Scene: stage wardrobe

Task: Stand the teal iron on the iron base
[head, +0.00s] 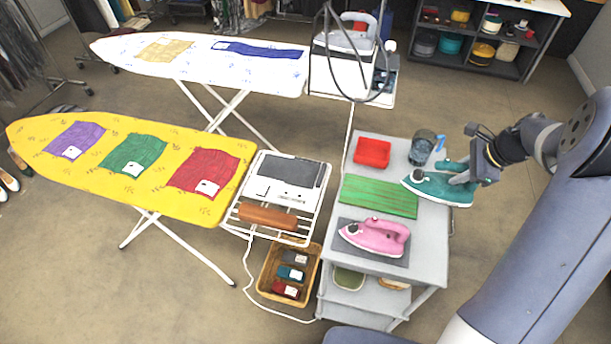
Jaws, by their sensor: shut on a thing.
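The teal iron (436,191) is in my gripper (461,173), which is shut on its handle. The iron is roughly level, its tip pointing left, and appears held above the right side of the grey cart (425,240). The gripper hides part of the handle. What looks like the iron base (270,188), white with a dark grey top plate (292,170), sits on the white wire rack (318,208) at the right end of the yellow ironing board (130,160). Its plate is bare. The iron is apart from it, to the right.
On the cart are a pink iron (375,235) on a grey mat, a green board (380,196), a red box (372,152) and a bluish jug (423,148). A brown roll (267,216) lies on the rack. Another white base with an iron (345,50) stands behind.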

